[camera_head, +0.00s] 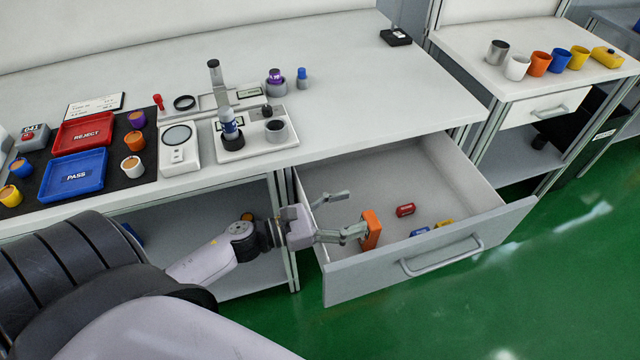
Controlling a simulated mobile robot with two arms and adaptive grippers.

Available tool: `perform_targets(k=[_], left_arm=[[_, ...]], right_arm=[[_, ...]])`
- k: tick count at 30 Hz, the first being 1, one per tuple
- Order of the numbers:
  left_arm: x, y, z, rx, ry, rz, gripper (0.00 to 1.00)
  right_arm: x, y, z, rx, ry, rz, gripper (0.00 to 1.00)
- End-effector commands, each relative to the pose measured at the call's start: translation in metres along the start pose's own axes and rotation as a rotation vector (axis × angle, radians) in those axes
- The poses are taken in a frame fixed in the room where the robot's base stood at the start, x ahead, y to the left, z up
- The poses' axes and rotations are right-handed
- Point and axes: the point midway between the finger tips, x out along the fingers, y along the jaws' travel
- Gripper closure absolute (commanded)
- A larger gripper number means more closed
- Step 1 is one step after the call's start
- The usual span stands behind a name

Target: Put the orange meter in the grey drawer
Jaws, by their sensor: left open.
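The grey drawer (365,282) below the long bench is pulled out, its inside visible from above. The orange meter (372,229) shows inside the drawer outline, near its front left wall, standing on end or tilted. I cannot tell whether it rests on the drawer floor. My left gripper (355,212) reaches over the drawer's left side with its fingers spread. The nearer finger's tip is right beside the meter and may touch it; the farther finger is clear of it. My right gripper is not in view.
The drawer also holds a red item (405,210), a blue item (419,232) and a yellow item (443,223). Its back and right floor are largely bare. The bench above carries a red tray (60,138), a blue tray (50,187) and instruments. Several cups stand on the right table.

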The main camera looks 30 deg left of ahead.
Motion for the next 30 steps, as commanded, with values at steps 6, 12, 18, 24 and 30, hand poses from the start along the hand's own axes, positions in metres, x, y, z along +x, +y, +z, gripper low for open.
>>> perform_targets(k=[6, 12, 18, 24, 30], left_arm=[[-0.042, 0.000, 0.001, 0.001, -0.002, 0.000, 0.33], [-0.063, 0.001, 0.003, 0.002, -0.006, -0.001, 0.33], [-0.067, 0.001, 0.005, 0.004, -0.008, -0.001, 0.33], [-0.067, 0.001, 0.005, 0.004, -0.008, -0.001, 0.33], [-0.067, 0.001, 0.005, 0.004, -0.009, -0.001, 0.33]], right_arm=[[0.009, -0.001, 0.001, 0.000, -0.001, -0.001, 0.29], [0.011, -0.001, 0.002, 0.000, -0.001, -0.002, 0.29], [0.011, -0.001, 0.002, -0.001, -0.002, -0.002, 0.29], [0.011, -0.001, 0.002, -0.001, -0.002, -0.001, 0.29], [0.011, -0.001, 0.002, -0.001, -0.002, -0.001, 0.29]])
